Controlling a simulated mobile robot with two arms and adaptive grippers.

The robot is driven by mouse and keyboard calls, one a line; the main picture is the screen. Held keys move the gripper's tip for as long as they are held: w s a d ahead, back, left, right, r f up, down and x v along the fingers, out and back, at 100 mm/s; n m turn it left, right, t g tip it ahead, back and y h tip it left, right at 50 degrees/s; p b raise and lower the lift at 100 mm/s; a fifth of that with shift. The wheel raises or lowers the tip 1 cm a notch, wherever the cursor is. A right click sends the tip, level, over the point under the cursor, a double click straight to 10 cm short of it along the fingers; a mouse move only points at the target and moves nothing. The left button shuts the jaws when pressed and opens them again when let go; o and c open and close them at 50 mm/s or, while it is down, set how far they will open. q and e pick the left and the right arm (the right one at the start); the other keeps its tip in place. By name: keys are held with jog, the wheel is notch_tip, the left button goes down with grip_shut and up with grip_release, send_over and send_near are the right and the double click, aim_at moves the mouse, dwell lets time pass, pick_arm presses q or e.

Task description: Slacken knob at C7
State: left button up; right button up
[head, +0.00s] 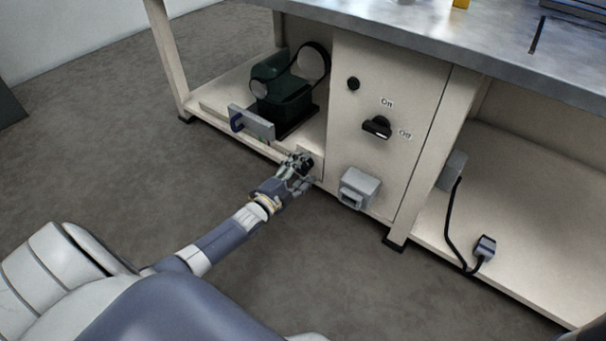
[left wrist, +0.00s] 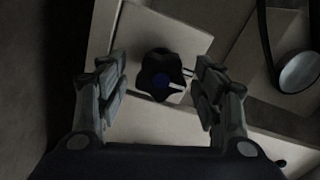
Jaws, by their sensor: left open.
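In the head view the dark knob (head: 307,166) is low on the bench, left of the cabinet, partly hidden by my left gripper (head: 299,170). The left gripper is open, its two fingers standing on either side of the knob with visible gaps in the left wrist view. No C7 label is readable. My right gripper is not in view.
A cabinet (head: 362,90) carries a black rotary switch (head: 377,127) with labels beside it and a grey box (head: 358,188). A green machine with a belt (head: 287,88) and a grey bracket (head: 252,123) sit on the lower shelf. A plug with cable (head: 484,248) lies right. Floor in front is clear.

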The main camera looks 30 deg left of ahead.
pick_arm(q)
jog(key=shift+w, duration=0.25)
jog(key=c, duration=1.1)
